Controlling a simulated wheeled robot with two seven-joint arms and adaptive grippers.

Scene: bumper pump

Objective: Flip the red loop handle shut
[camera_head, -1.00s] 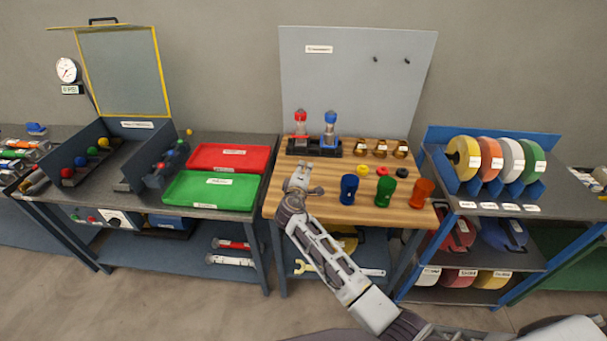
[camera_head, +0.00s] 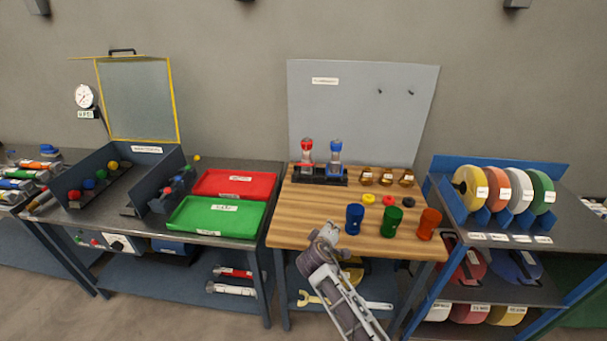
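A red-topped clear pump bottle (camera_head: 307,151) stands upright in a black holder (camera_head: 319,178) at the back left of the wooden bench top (camera_head: 310,209). The loop handle on it is too small to make out, so I cannot tell how it is set. A blue-topped bottle (camera_head: 335,152) stands just right of it. My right gripper (camera_head: 328,232) is over the bench's front edge, in front of and well apart from the bottles. Its fingers are too small and foreshortened to tell open from shut. Nothing shows held in it. My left gripper is out of view.
Blue (camera_head: 354,218), green (camera_head: 391,220) and orange (camera_head: 428,224) cups stand at the bench's front right. Small yellow (camera_head: 369,199), red (camera_head: 389,200) and black (camera_head: 408,202) pieces lie behind them. Amber jars (camera_head: 386,176) stand further back. The bench's left middle is clear.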

